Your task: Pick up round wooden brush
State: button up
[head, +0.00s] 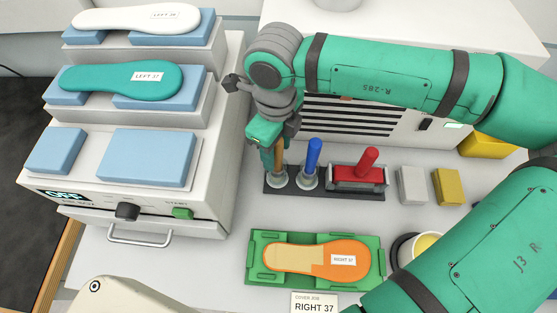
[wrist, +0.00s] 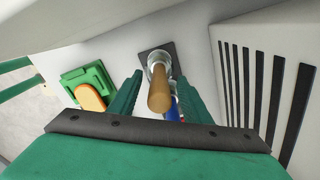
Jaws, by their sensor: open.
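The round wooden brush (head: 279,162) stands upright, handle up, in the left place of a dark rack. My gripper (head: 274,146) is above it, pointing down, and hides part of the handle in the head view. In the wrist view the brown wooden handle (wrist: 160,96) rises between the two green fingers of my gripper (wrist: 160,78). The fingers are open, with a gap visible beside the handle; it is not clamped. The brush's lower end sits in a light round cup.
A blue-handled tool (head: 313,155) stands close to the right of the brush, with a red-handled tool (head: 368,165) beyond. A vented white machine (head: 350,115) is behind. In front, an orange insole (head: 295,257) lies in a green tray (head: 258,275). The stepped insole stand (head: 200,205) is left.

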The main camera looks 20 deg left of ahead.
jog(key=shift+f, duration=0.5)
jog(key=c, duration=1.1)
jog(key=shift+o, duration=0.2)
jog(key=shift+r, duration=0.1)
